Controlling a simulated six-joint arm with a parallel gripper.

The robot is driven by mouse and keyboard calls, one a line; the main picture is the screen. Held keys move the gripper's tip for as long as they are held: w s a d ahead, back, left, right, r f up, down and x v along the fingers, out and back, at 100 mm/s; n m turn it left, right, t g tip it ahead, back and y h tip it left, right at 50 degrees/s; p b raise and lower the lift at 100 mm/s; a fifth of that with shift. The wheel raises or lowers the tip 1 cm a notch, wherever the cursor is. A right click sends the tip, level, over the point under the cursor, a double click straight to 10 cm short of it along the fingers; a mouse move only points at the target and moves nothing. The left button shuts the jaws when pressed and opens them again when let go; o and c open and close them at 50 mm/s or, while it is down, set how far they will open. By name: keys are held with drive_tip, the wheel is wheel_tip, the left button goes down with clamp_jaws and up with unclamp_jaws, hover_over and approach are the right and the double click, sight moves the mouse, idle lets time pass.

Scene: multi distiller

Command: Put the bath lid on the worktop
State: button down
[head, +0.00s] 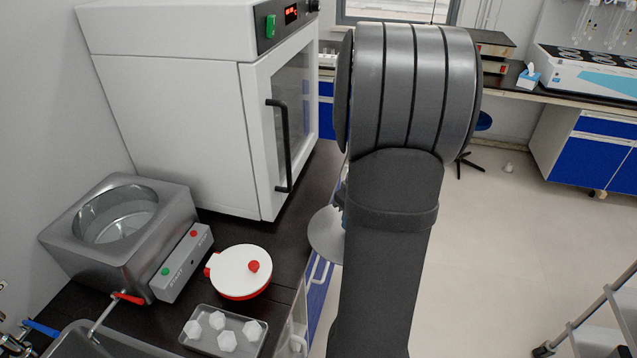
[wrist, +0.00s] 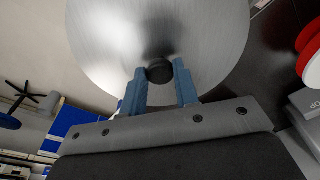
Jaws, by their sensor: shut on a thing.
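The bath lid is a round brushed-metal disc (wrist: 110,45) with a black knob (wrist: 159,71). My gripper (wrist: 160,80) is shut on that knob with its blue fingers, and the disc fills the upper middle of the wrist view. In the head view part of the lid (head: 322,240) shows beside the worktop's right edge, the rest hidden behind my arm. It appears held in the air. The dark worktop (head: 215,225) runs along the left. The steel bath (head: 75,235) stands on it, its round opening uncovered.
A white oven (head: 180,120) stands behind the bath. A white disc with red rim and knob (head: 240,275) and a tray (head: 198,345) of several white pieces occupy the front. A dark strip between oven and worktop edge (head: 290,235) is clear.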

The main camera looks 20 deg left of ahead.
drive_tip(key=w+d+f, duration=0.2)
drive_tip(key=d, duration=0.1)
drive_tip(key=w+d+f, duration=0.1)
drive_tip(key=d, duration=0.1)
drive_tip(key=shift+d+f, duration=0.2)
drive_tip(key=shift+f, duration=0.2)
drive_tip(key=a, duration=1.7)
drive_tip(key=shift+w+a+f, duration=0.1)
drive_tip(key=shift+a, duration=0.3)
drive_tip(key=shift+d, duration=0.1)
drive_tip(key=shift+f, duration=0.2)
drive_tip(key=c, duration=1.1)
unclamp_jaws()
wheel_tip(320, 180, up, 12)
drive_tip(key=d, duration=0.1)
drive_tip(key=shift+s, duration=0.45)
drive_tip(key=shift+d, duration=0.1)
